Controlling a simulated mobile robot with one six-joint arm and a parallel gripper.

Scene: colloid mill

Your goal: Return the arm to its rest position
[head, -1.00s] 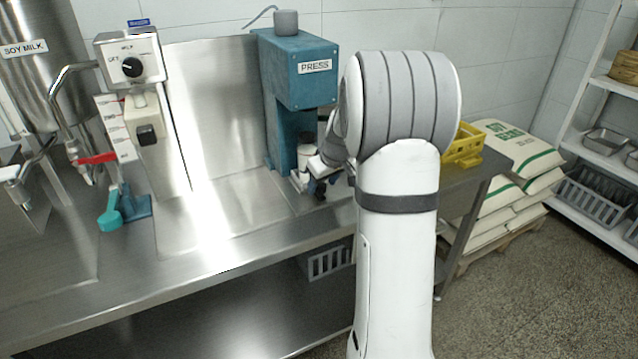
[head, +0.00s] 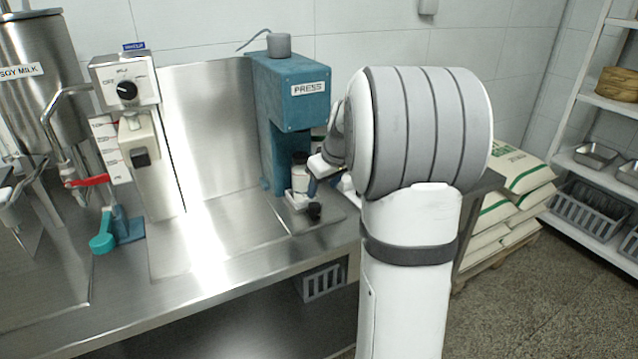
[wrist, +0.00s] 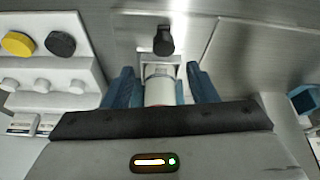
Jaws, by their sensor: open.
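My arm (head: 410,240) stands in front of the steel counter, its grey shoulder raised, with the forearm reaching back toward the blue press (head: 292,100). My gripper (wrist: 163,88) is open in the wrist view, its two blue fingers apart. I cannot tell the gap between fingers and cylinder.
Sacks (head: 515,190) and a shelf (head: 595,165) are at right. The wrist view shows a white rack with a yellow cap (wrist: 18,44). The counter's middle is clear.

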